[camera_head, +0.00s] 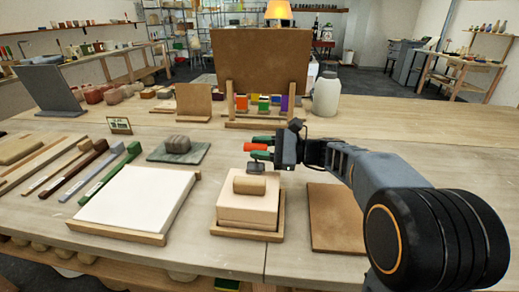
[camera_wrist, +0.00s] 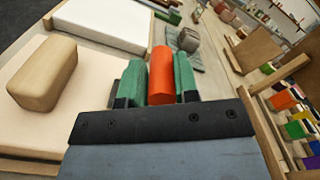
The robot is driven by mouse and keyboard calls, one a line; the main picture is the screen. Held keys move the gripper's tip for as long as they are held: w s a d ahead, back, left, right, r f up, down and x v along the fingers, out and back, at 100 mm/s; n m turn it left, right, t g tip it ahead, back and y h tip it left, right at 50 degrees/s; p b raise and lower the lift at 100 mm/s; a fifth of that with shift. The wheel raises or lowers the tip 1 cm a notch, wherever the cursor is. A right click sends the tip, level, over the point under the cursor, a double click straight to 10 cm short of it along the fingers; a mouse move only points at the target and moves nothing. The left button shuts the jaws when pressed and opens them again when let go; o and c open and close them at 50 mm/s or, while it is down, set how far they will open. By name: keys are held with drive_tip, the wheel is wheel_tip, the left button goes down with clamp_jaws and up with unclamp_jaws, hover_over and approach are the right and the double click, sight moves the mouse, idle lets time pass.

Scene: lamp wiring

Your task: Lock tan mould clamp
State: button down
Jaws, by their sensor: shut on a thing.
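The tan mould (camera_head: 248,209) is a pale two-layer block on a wooden base (camera_head: 243,234), with a rounded tan block (camera_head: 249,185) on top. In the wrist view the mould (camera_wrist: 45,125) and its tan top block (camera_wrist: 42,74) are at the left. My gripper (camera_head: 260,148) is beyond the mould and appears above the table. Its green fingers (camera_wrist: 158,83) are shut on an orange-red cylinder (camera_wrist: 161,75), which also shows in the head view (camera_head: 254,147). I cannot tell whether this cylinder is part of the clamp. No separate clamp is clear on the mould.
A white slab (camera_head: 138,198) on a wooden board lies left of the mould, and a brown board (camera_head: 334,217) lies right. A grey lump (camera_head: 178,144) sits on a dark green slab. A large brown panel (camera_head: 262,62) stands behind my gripper, with coloured blocks below it.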

drive_tip(key=shift+f, duration=0.25)
drive_tip(key=c, duration=0.9)
unclamp_jaws()
drive_tip(key=shift+r, duration=0.15)
drive_tip(key=shift+o, duration=0.2)
drive_tip(key=s+d+p, duration=0.1)
drive_tip(key=s+d, duration=0.1)
drive_tip(key=d, duration=1.1)
drive_tip(key=shift+d, duration=0.3)
drive_tip(key=shift+s, duration=0.1)
